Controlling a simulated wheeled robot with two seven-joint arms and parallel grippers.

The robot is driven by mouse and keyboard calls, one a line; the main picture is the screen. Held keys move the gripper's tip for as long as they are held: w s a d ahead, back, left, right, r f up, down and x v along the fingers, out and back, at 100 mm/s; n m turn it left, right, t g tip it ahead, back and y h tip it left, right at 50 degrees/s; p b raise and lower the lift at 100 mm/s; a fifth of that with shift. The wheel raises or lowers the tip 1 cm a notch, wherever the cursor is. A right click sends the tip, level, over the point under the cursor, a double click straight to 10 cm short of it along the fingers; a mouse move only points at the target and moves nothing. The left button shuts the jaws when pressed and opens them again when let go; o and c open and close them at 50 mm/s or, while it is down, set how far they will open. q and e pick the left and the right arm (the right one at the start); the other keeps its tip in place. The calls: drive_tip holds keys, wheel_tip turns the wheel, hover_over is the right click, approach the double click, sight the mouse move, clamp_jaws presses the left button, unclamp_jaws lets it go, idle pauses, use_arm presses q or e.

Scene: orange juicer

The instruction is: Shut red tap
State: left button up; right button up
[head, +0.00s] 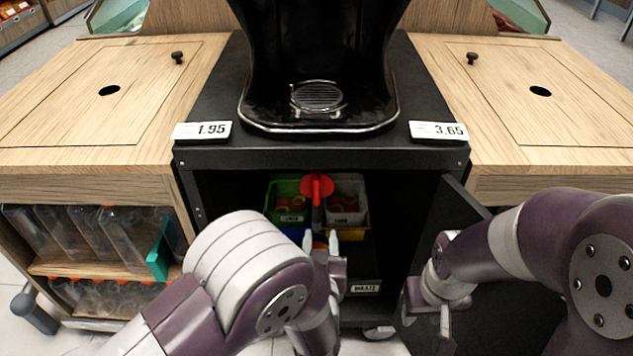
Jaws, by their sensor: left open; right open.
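The red tap (316,186) shows in the head view inside the open black cabinet, below the juicer, with its round red handle on a dark stem. My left gripper (320,242) is just below the tap, fingers pointing up at it and spread apart. A gap shows between its fingertips and the red handle. My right gripper (425,314) is lower right, by the open cabinet door (458,225), and is open. Its fingers are partly hidden, and I cannot tell whether it touches the door.
The black juicer (318,60) stands on the cabinet top (215,100). Green (283,188) and white (350,187) bins are behind the tap, close on both sides. Wooden counters flank the cabinet. Plastic bottles (125,235) fill the shelves at left.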

sight(317, 189)
use_arm(q)
drive_tip(key=shift+t+y, duration=0.3)
drive_tip(key=shift+t, duration=0.5)
drive_tip(key=w+r+b, duration=0.1)
drive_tip(key=w+b, duration=0.1)
drive_tip(key=w, duration=0.2)
drive_tip(key=w+r+b, duration=0.1)
drive_tip(key=w+b, duration=0.1)
drive_tip(key=w, duration=0.2)
drive_tip(key=w+r+b, duration=0.1)
drive_tip(key=w+b, duration=0.1)
drive_tip(key=w, duration=0.2)
drive_tip(key=shift+w+a, duration=0.2)
drive_tip(key=shift+a, duration=0.2)
drive_tip(key=shift+w+r, duration=0.1)
drive_tip(key=shift+w, duration=0.15)
drive_tip(key=shift+c, duration=0.3)
clamp_jaws()
